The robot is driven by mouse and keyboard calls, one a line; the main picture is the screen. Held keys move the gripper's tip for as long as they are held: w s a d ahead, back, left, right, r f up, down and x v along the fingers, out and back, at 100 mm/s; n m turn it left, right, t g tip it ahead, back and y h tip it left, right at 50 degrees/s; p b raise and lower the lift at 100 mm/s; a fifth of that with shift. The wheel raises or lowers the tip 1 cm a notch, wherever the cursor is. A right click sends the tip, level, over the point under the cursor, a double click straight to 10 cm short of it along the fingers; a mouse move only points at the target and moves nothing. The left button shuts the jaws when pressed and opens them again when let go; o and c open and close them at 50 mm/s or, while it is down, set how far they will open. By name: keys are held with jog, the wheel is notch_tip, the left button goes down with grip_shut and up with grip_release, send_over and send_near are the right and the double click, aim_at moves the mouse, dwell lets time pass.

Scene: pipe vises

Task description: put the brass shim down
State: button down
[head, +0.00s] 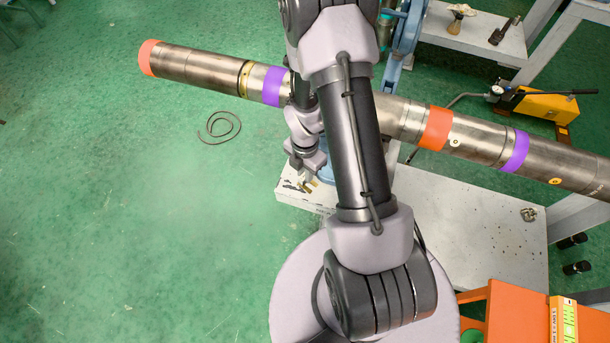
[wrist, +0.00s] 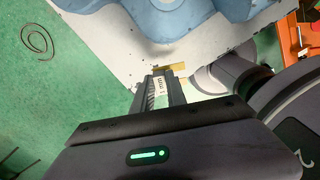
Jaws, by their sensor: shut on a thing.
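My gripper (head: 308,181) is low over the left corner of the white bench top (head: 462,222), beneath the long pipe, in the head view. In the wrist view my gripper (wrist: 163,78) is shut on the brass shim (wrist: 172,68), a small thin yellow piece across the fingertips. The shim shows only as a tiny yellow spot in the head view (head: 312,183). The bench top (wrist: 118,38) lies under and beyond the shim in the wrist view. I cannot tell whether the shim touches it. My arm hides part of the bench and the pipe in the head view.
A long steel pipe (head: 395,115) with orange and purple bands crosses above the bench. A blue vise (wrist: 185,20) stands on the bench just beyond the fingertips. A small metal part (head: 528,214) lies at the bench's right. The bench's middle is clear. A cable coil (head: 219,127) lies on the floor.

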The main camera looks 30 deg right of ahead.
aim_at(303, 174)
jog(key=shift+w+a+f, duration=0.1)
jog(key=shift+w+f, duration=0.2)
jog(key=shift+w, duration=0.1)
jog(key=shift+f+b, duration=0.9)
jog(key=shift+f, duration=0.6)
jog(key=shift+f, duration=0.15)
jog(key=c, duration=1.3)
grip_release()
jog(key=shift+c, duration=0.2)
